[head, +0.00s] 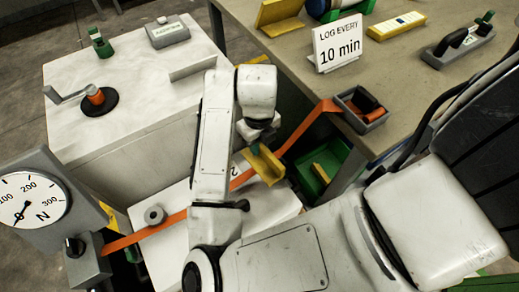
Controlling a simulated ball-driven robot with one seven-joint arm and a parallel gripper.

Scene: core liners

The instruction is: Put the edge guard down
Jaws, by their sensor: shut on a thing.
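The edge guard (266,166) looks like a yellow angled piece. It hangs under the end of my arm, over the orange strap and beside the dark green bin. My gripper (254,146) is shut on it; its fingers are small and partly hidden by my wrist. I cannot tell whether the guard touches the white surface below. A similar yellow angled piece (279,17) sits on the bench at the top.
An orange strap (150,229) runs from the gauge (36,203) up to a grey tray (362,108) on the bench. The green bin (318,168) holds a yellow piece. The white block (140,60) at left has a crank.

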